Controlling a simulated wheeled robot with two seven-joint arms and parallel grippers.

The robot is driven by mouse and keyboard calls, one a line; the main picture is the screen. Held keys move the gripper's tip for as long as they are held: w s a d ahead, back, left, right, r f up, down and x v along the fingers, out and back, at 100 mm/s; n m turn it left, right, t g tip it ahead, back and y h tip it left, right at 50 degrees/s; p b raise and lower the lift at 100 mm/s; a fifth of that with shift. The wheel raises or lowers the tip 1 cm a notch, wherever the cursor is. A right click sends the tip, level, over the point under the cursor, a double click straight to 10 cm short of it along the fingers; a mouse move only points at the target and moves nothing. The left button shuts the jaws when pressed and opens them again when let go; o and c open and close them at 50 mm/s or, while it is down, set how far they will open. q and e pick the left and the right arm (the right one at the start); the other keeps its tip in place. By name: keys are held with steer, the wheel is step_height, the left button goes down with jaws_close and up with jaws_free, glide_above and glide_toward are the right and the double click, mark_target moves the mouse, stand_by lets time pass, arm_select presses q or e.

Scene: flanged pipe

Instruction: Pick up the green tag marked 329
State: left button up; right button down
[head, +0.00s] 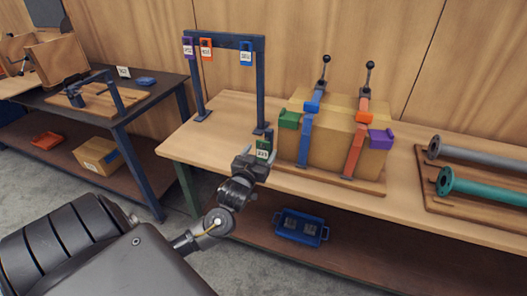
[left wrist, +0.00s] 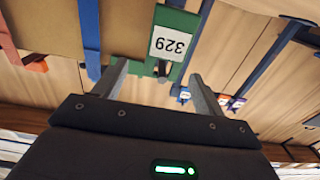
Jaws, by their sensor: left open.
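The green tag marked 329 (head: 263,146) is at the left front of the large cardboard box, by the foot of the blue rack. In the left wrist view the green tag (left wrist: 185,28) appears upside down, its white label reading 329, just beyond the fingertips. My left gripper (head: 258,158) is open and empty, right in front of the tag. Its two fingers (left wrist: 158,82) stand to either side of the tag's lower part in the picture; I cannot tell whether they touch it. My right gripper is not in view.
A box (head: 335,142) with blue and orange straps stands on the wooden bench (head: 222,134). A blue rack (head: 228,40) holds purple, orange and blue tags. Grey and teal pipes (head: 490,189) lie at right. A blue bin (head: 300,228) is on the lower shelf.

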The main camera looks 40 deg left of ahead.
mark_target(265, 143)
arm_select(q)
steer(key=shift+w+a, duration=0.1)
steer(key=shift+w, duration=0.25)
steer(key=x, duration=0.2)
steer(key=p+x, duration=0.1)
steer(key=x, duration=0.1)
steer(key=shift+w+a+f, duration=0.1)
steer(key=shift+w+a, duration=0.1)
steer(key=shift+a, duration=0.1)
steer(key=shift+w+a+p, duration=0.1)
steer(key=shift+w+p, duration=0.2)
steer(key=c, duration=1)
steer(key=shift+c, duration=0.3)
